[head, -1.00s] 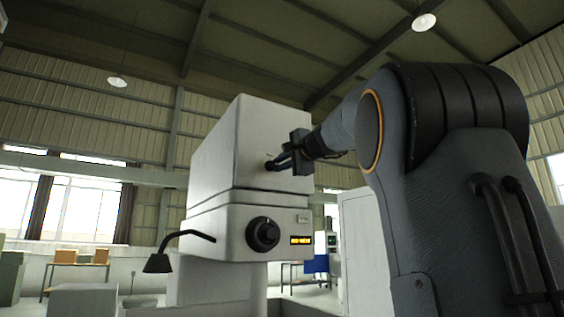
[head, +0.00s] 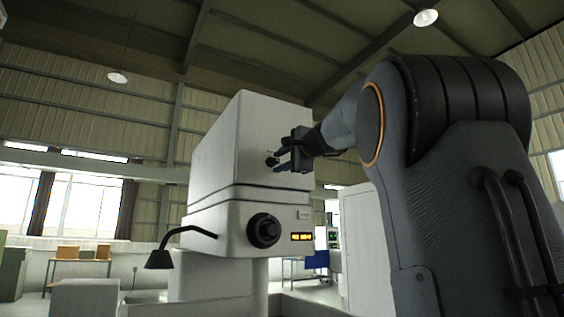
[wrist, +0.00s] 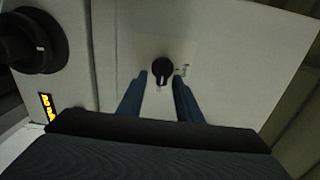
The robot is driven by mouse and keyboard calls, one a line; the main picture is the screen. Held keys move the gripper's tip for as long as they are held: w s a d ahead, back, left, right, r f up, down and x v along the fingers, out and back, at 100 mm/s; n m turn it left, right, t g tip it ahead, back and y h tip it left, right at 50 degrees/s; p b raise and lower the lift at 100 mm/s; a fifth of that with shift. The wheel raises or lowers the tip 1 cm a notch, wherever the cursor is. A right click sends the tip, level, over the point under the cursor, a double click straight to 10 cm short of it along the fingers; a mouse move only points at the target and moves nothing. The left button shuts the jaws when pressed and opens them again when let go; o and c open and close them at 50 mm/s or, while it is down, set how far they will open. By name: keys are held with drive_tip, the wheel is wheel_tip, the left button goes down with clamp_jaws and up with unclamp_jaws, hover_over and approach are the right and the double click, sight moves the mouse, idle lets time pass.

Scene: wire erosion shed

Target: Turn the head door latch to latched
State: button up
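The head door latch (wrist: 162,68) is a small dark round knob with a short narrow tab, which points down in the wrist view. It sits on the pale door face of the machine head (head: 225,150). In the head view the latch (head: 271,161) shows just at the tips of my gripper (head: 277,161). In the wrist view my gripper (wrist: 160,76) is open, with one blue-grey finger on each side below the latch. The fingers stand apart from the knob and hold nothing. Small marks (wrist: 182,70) lie right of the latch, too small to read.
A large black dial (head: 264,231) and an orange-lit display (head: 302,237) are on the machine below the door. A black lamp on a curved arm (head: 160,258) juts out at left. A pale cabinet (head: 358,240) stands at right behind my arm.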

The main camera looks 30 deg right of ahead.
drive_tip(key=shift+s, duration=0.1)
drive_tip(key=s+b, duration=0.2)
drive_tip(key=s, duration=0.5)
drive_tip(key=shift+s+d+b, duration=0.15)
drive_tip(key=shift+s+b, duration=0.25)
drive_tip(key=shift+d, duration=0.1)
